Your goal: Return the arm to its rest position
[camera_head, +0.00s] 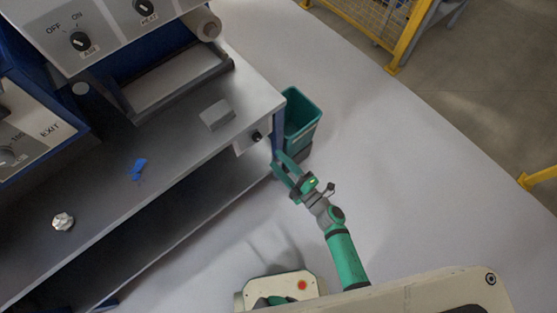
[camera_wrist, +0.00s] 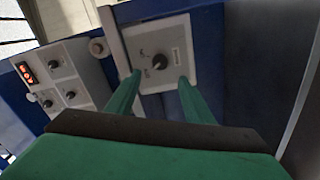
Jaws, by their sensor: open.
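My gripper (camera_head: 283,171) is at the end of my green arm, in front of the right end of the machine's bench. Its two green fingers are spread apart with nothing between them. In the wrist view my gripper (camera_wrist: 158,82) points at a grey panel with a black knob (camera_wrist: 160,61). The same knob shows on the bench's right end in the head view (camera_head: 257,136). The fingertips appear close to the panel; I cannot tell whether they touch it.
A green bin (camera_head: 301,115) stands on the floor just behind my gripper. The grey bench (camera_head: 185,150) holds a blue scrap (camera_head: 137,169), a crumpled white piece (camera_head: 63,221) and a grey block (camera_head: 216,115). A yellow fence (camera_head: 372,30) is at the back.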

